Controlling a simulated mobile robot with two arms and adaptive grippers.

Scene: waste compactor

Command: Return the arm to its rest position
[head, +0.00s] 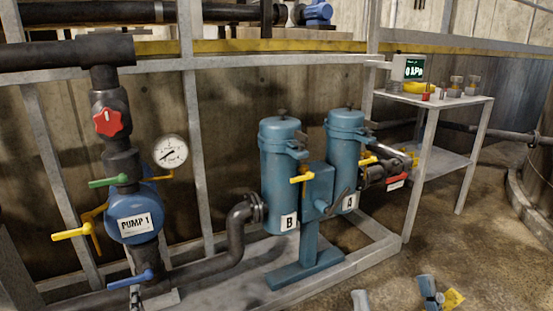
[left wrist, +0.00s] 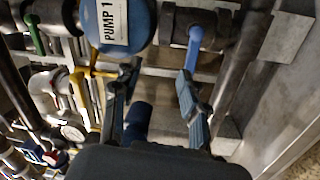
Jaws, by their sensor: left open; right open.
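My left gripper (head: 136,293) shows only as a small part at the bottom edge of the head view, below the blue lever (head: 138,278) under Pump 1 (head: 134,222). In the left wrist view my left gripper (left wrist: 152,92) is open, with nothing held between its fingers. The blue lever (left wrist: 193,48) lies just beyond its right fingertip there; I cannot tell whether they touch. Pump 1 (left wrist: 122,22) is at the top of that view. My right gripper (head: 394,298) is open and low at the bottom right of the head view, mostly cut off.
Yellow (head: 72,233) and green (head: 108,182) levers stick out near Pump 1. Blue filter canisters B (head: 281,180) and A (head: 345,160) stand on a framed base at centre. A metal shelf (head: 465,101) stands right. Floor (head: 480,240) before it is largely clear.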

